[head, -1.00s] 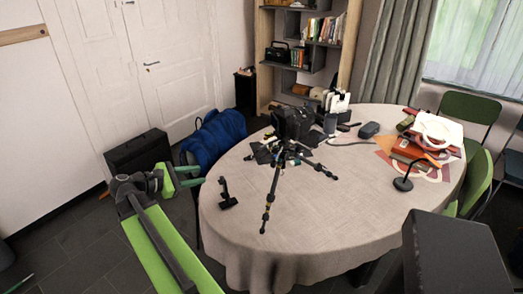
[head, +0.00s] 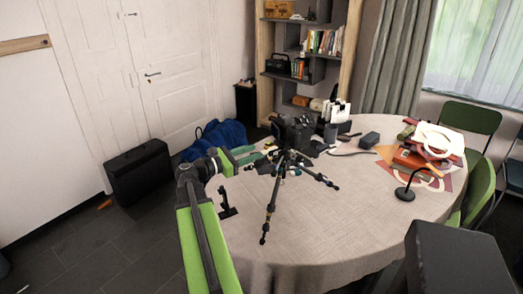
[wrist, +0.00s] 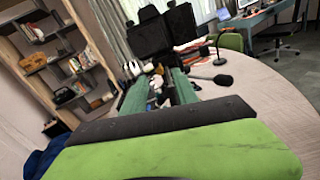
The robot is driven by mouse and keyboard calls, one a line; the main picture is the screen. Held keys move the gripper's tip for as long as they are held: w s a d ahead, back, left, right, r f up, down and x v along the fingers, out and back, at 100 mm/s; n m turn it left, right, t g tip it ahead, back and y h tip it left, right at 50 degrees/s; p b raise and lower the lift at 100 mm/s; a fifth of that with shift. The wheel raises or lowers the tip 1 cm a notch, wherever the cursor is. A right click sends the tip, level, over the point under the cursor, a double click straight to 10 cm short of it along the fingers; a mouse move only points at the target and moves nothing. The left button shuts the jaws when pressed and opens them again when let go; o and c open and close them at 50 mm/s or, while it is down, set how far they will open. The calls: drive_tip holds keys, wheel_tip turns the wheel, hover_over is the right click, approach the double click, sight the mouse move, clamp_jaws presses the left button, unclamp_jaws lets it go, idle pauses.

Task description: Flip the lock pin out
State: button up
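A black tripod (head: 273,195) stands on the round table (head: 340,225) with its legs spread, carrying a dark camera (head: 292,132). In the wrist view, dark boxy shapes (wrist: 163,33) rise beyond my fingers; I cannot tell which parts they are. The lock pin is too small to make out in either view. My gripper (head: 260,159) is just left of the tripod head. In the wrist view its two teal fingers (wrist: 160,88) are apart, with small white and dark parts showing between and beyond them. I cannot tell whether they touch anything.
A small black stand (head: 228,205) is on the table's left side. The front of the table is clear.

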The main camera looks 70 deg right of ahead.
drive_tip(key=x, duration=0.4)
